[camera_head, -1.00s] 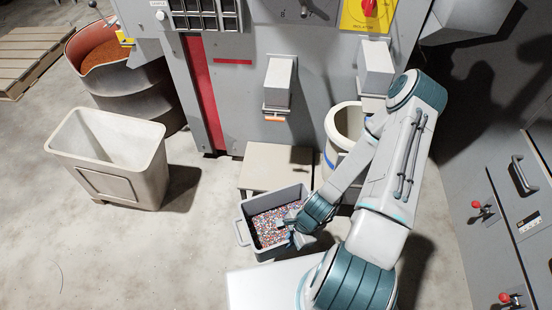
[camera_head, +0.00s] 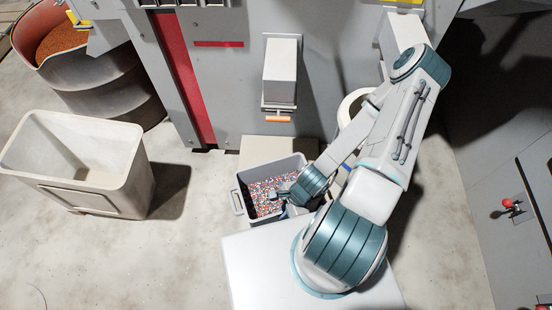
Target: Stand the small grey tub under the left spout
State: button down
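The small grey tub (camera_head: 240,190) holds a mix of coloured granules and has a loop handle on its left side. My gripper (camera_head: 284,197) is at the tub's right side and appears shut on its rim or handle; the fingertips are partly hidden by the wrist. The tub looks upright, in front of and partly over a low beige stand (camera_head: 259,147). The left spout (camera_head: 281,75) is a grey box chute on the machine front, with an orange bar below it. It is above and behind the tub. Whether the tub touches the stand cannot be told.
The right spout (camera_head: 390,50) is partly behind my arm, with a pale round drum (camera_head: 352,103) below it. A large beige bin (camera_head: 135,180) stands at left, before a dark drum (camera_head: 110,90) of orange-brown granules. Floor between bin and tub is clear. A grey cabinet stands at right.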

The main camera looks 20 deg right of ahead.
aim_at(285, 160)
jog(key=shift+w+f+b, duration=0.45)
jog(key=shift+f, duration=0.25)
jog(key=shift+w+d+f+b, duration=0.2)
jog(key=shift+w+b, duration=0.2)
jog(key=shift+b, duration=0.15)
jog(key=w+b, duration=0.2)
jog(key=b, duration=0.1)
jog(key=w+d+b, duration=0.1)
jog(key=w+b, duration=0.1)
jog(key=b, duration=0.1)
jog(key=shift+w+d, duration=0.2)
jog(key=shift+w+r, duration=0.2)
jog(key=shift+w, duration=0.15)
jog(key=w+d, duration=0.1)
jog(key=w, duration=0.3)
jog(key=w+d, duration=0.1)
jog(key=w, duration=0.3)
jog(key=w+d, duration=0.2)
jog(key=w, duration=0.2)
jog(key=shift+w+b, duration=0.15)
jog(key=shift+b, duration=0.2)
jog(key=shift+w+d+f, duration=0.1)
jog(key=shift+w+d, duration=0.05)
jog(key=shift+w, duration=0.2)
jog(key=shift+s+f+b, duration=0.1)
jog(key=shift+f+b, duration=0.75)
jog(key=shift+f, duration=1)
jog(key=shift+w+f+b, duration=0.2)
jog(key=shift+f+b, duration=0.6)
jog(key=shift+f, duration=0.85)
